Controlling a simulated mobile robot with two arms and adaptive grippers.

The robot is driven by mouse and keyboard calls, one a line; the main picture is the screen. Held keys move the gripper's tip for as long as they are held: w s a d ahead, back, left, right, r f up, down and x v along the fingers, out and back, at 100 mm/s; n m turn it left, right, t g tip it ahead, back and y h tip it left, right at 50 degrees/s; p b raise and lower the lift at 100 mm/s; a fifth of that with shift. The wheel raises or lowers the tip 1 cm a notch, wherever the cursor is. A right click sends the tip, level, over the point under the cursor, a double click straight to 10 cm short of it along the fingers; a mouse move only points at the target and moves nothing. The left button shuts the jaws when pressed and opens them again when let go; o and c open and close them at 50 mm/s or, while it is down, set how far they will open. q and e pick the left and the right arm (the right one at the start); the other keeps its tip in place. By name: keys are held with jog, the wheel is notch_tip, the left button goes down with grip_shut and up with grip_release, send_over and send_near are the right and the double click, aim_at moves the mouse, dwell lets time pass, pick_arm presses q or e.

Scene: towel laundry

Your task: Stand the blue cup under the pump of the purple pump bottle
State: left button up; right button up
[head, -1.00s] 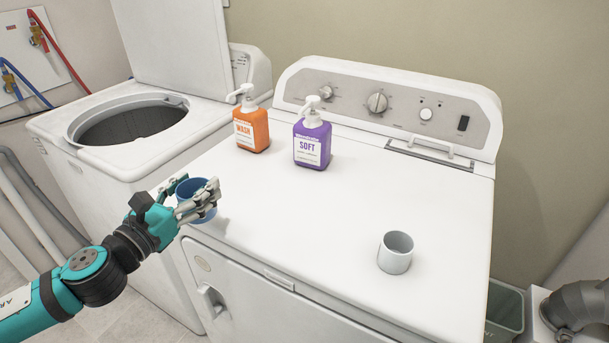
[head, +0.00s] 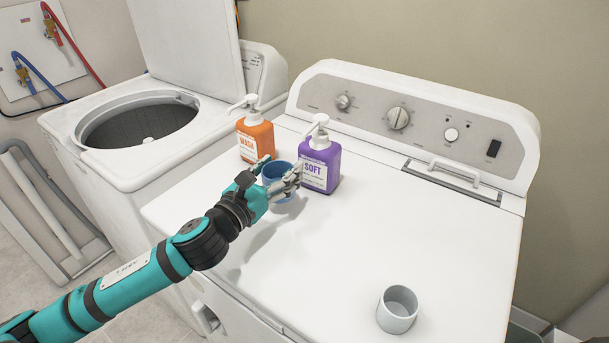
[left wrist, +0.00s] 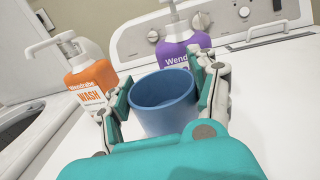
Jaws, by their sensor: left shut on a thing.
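The blue cup (head: 277,173) is upright, held between the fingers of my left gripper (head: 279,177). In the left wrist view the blue cup (left wrist: 163,103) sits between both fingers of the gripper (left wrist: 164,98), and it looks empty. The purple pump bottle (head: 322,167), labelled SOFT, stands on the dryer top just right of and behind the cup. My right gripper is not in view.
An orange WASH pump bottle (head: 255,138) stands left of the purple one, close behind the cup. A grey-white cup (head: 397,309) stands at the front right of the dryer top (head: 420,240). The open washer (head: 140,122) is at the left.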

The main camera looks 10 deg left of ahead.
aim_at(313, 172)
pick_arm(q)
jog(key=d, duration=0.1)
jog(key=w+d, duration=0.1)
jog(key=d, duration=0.1)
jog(key=w+d, duration=0.1)
jog(key=shift+w+d+f, duration=0.2)
jog(key=shift+d, duration=0.2)
jog(key=shift+w+f, duration=0.1)
jog(key=shift+f, duration=0.25)
notch_tip(313, 172, down, 3)
jog(key=shift+f, duration=0.1)
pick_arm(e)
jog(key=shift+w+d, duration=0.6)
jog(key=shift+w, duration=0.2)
pick_arm(q)
jog(key=o, duration=1.1)
jog(key=shift+o, duration=0.2)
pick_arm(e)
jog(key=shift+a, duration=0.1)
